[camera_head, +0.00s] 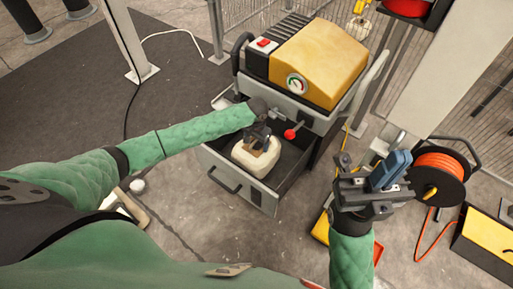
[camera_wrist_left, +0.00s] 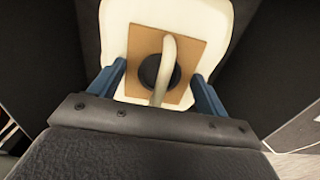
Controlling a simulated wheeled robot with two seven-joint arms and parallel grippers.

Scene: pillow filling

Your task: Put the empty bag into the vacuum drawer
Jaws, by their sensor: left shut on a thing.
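The empty bag (camera_head: 256,166) is a cream, puffy shape inside the open vacuum drawer (camera_head: 233,188). My left gripper (camera_head: 262,140) is shut on it from above. In the left wrist view the bag (camera_wrist_left: 215,22) has a brown square plate (camera_wrist_left: 188,55) with a dark round hole and a pale loop across it. The blue fingers of my left gripper (camera_wrist_left: 160,85) stand on both sides of the plate. I cannot tell whether the bag rests on the drawer floor. My right gripper (camera_head: 388,172) is off to the right, away from the drawer; its finger gap is unclear.
The vacuum machine (camera_head: 322,62) with a yellow lid, gauge and red switch stands above and behind the drawer. A red-knobbed lever (camera_head: 290,134) is close to my left gripper. An orange hose reel (camera_head: 437,177) and a yellow-topped box (camera_head: 491,235) are at the right.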

